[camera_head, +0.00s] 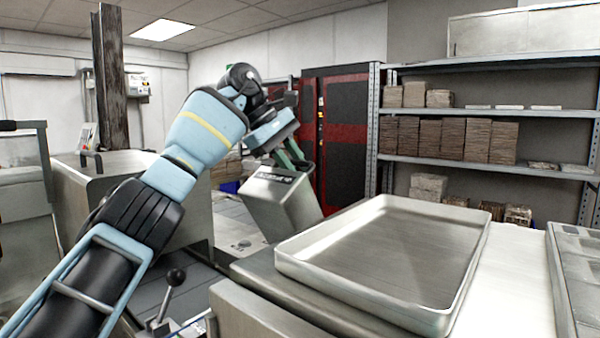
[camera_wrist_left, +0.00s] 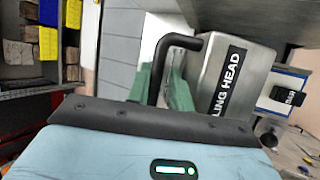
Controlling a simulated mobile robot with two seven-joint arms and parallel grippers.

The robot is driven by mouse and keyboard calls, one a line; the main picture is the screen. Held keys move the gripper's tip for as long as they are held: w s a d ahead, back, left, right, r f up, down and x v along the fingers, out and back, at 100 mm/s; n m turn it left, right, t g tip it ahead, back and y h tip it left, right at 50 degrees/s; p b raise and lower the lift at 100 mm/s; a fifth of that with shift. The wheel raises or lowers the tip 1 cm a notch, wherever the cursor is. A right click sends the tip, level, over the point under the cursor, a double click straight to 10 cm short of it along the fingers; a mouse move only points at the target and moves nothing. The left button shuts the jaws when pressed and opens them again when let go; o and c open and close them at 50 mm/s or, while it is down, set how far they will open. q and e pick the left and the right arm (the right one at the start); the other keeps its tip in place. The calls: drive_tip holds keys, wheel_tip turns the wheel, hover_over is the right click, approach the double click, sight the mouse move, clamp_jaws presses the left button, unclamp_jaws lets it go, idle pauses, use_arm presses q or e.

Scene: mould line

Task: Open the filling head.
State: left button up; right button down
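The filling head (camera_head: 282,207) is a grey metal box with a dark label, left of centre in the head view. It sits tilted above a pale machine surface. In the left wrist view the filling head (camera_wrist_left: 238,62) shows part of its label and a bent black handle (camera_wrist_left: 178,42). My left gripper (camera_head: 288,158) reaches it from above. In the left wrist view its green fingers (camera_wrist_left: 164,88) lie on both sides of the handle's bar and appear shut on it; the fingertips are partly hidden. My right gripper is in neither view.
A large empty metal tray (camera_head: 385,255) stands on the bench at right front. A lever with a black knob (camera_head: 176,277) rises at the lower left. A metal cabinet (camera_head: 135,190) stands behind my left arm. Shelves (camera_head: 480,110) with stacked brown blocks line the back right.

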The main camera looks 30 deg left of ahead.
use_arm(q)
drive_tip(key=shift+v, duration=2.8)
drive_tip(key=shift+c, duration=0.3)
